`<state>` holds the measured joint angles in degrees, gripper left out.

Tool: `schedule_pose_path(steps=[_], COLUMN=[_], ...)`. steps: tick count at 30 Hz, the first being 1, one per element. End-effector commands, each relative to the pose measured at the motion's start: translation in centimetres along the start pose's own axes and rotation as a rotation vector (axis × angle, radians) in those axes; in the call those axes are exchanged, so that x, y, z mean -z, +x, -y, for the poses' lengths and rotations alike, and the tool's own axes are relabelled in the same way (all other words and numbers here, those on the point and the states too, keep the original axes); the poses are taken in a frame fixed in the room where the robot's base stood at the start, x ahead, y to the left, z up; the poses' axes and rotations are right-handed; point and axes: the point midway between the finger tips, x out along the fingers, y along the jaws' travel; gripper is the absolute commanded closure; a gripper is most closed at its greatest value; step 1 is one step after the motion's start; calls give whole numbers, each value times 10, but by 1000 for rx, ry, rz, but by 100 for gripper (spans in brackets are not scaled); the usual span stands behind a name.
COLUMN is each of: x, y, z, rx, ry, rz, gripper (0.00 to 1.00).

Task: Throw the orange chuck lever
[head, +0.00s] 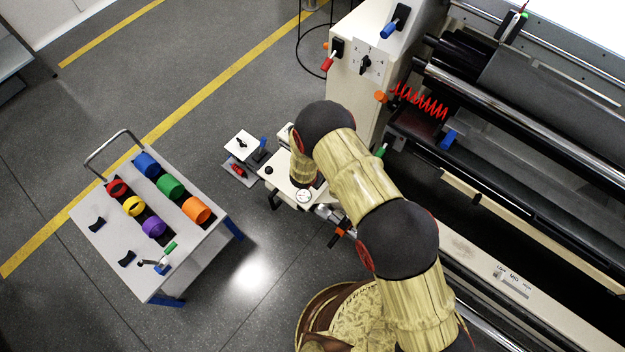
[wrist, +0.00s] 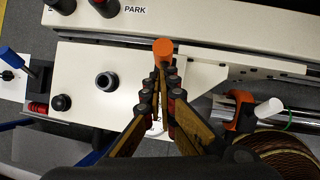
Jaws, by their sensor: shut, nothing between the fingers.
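In the wrist view an orange, round-ended lever grip (wrist: 163,50) appears right at the tips of my gripper (wrist: 164,68). My fingers are shut and come together in a narrow V with nothing between them. The grip's end shows just past the tips; I cannot tell whether they touch, and the lever's shaft is hidden. A second orange part (wrist: 241,110) sits beside a silver shaft at the right, near a white-tipped handle; it also shows in the head view (head: 338,234). In the head view my arm hides my fingertips and the orange grip near them.
A white panel with a black ring (wrist: 107,82) and a black knob (wrist: 61,102) lies beneath my gripper. A rail marked PARK (wrist: 160,22) runs behind. The large roller machine (head: 520,130) stands at right, a cart with coloured cups (head: 120,230) at left.

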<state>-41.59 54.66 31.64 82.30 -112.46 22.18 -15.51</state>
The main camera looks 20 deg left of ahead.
Motion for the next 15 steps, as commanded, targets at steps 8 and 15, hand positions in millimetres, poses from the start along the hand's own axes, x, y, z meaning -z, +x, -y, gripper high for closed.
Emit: schedule_pose_path(steps=[8, 15], x=[-16, -22], y=[6, 9], z=[4, 4], rx=[-16, -16], ry=[18, 16], rz=[-123, -120], gripper=[100, 100])
